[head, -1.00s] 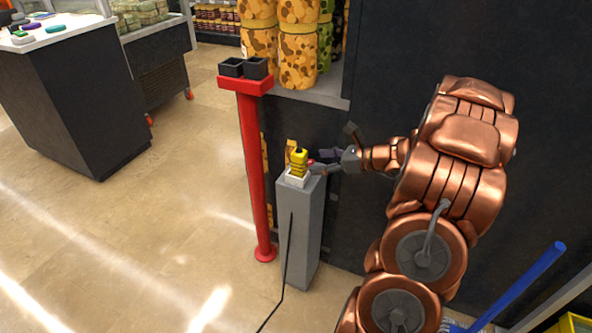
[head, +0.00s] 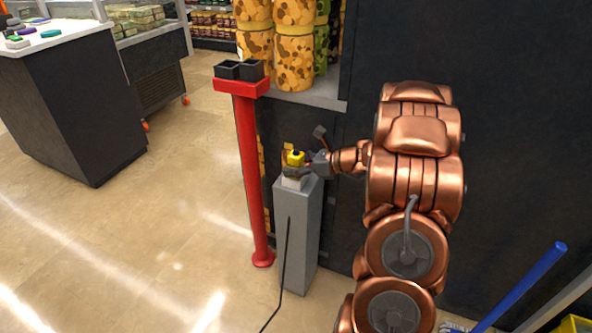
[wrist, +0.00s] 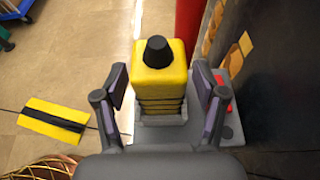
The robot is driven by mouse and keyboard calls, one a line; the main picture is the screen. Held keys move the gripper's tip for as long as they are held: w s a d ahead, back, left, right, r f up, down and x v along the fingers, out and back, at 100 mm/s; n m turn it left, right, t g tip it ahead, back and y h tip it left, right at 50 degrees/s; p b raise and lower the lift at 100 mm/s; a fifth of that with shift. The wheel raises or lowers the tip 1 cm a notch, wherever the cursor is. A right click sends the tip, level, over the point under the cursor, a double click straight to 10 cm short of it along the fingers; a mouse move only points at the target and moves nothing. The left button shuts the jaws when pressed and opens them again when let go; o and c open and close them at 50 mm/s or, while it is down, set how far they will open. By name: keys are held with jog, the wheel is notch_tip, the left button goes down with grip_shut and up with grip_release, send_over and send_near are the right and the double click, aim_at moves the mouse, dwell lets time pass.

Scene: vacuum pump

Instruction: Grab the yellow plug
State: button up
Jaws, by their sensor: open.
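The yellow plug (head: 294,158) stands upright on top of a grey pedestal (head: 298,230). In the wrist view the plug (wrist: 162,82) has a black knob on top and dark ribs lower on its body. My gripper (wrist: 162,98) is open, with one finger on each side of the plug. Small gaps show between the fingers and the plug. In the head view my gripper (head: 300,168) partly hides the plug's lower part. A light base under the plug shows partly.
A dark wall and a shelf with patterned canisters (head: 294,62) are behind. A black cable (head: 284,270) runs down the pedestal's front. Open floor lies to the left.

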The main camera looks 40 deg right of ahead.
jog(key=c, duration=1.3)
jog(key=shift+r, duration=0.1)
